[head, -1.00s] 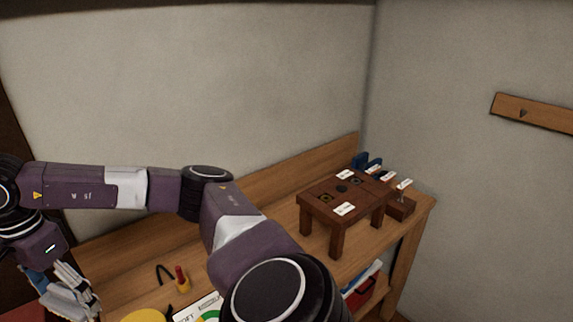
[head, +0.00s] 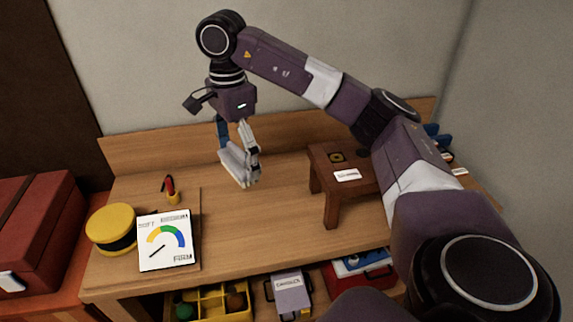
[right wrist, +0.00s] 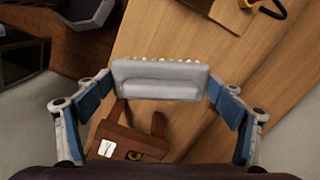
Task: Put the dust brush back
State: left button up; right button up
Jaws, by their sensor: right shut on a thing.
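My right gripper (head: 240,163) is above the wooden workbench, between the gauge card and the small brown stand. In the right wrist view the gripper (right wrist: 160,84) is shut on a pale grey block-like brush (right wrist: 160,88), with a finger at each end. A row of cream bristle tufts shows along its upper edge. In the head view the fingers and the brush blend together, so the brush outline is unclear. My left gripper is not in view.
The brown stand (head: 333,200) bears label cards. A gauge card (head: 165,242), yellow round tin (head: 111,224) and red-handled tool (head: 170,186) are at left. A yellow divided tray (head: 210,303) sits below. A red case (head: 38,230) stands far left. Mid-bench is clear.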

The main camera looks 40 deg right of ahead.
jog(key=shift+s+d+f, duration=0.15)
jog(key=shift+s, duration=0.05)
notch_tip(320, 180, down, 15)
jog(key=shift+w+r+p, duration=0.15)
jog(key=shift+r+p, duration=0.05)
jog(key=shift+p, duration=0.25)
jog(key=shift+f, duration=0.55)
notch_tip(320, 180, down, 4)
jog(key=shift+p, duration=0.5)
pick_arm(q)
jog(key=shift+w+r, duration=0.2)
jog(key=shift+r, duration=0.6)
pick_arm(e)
jog(key=shift+f, duration=0.1)
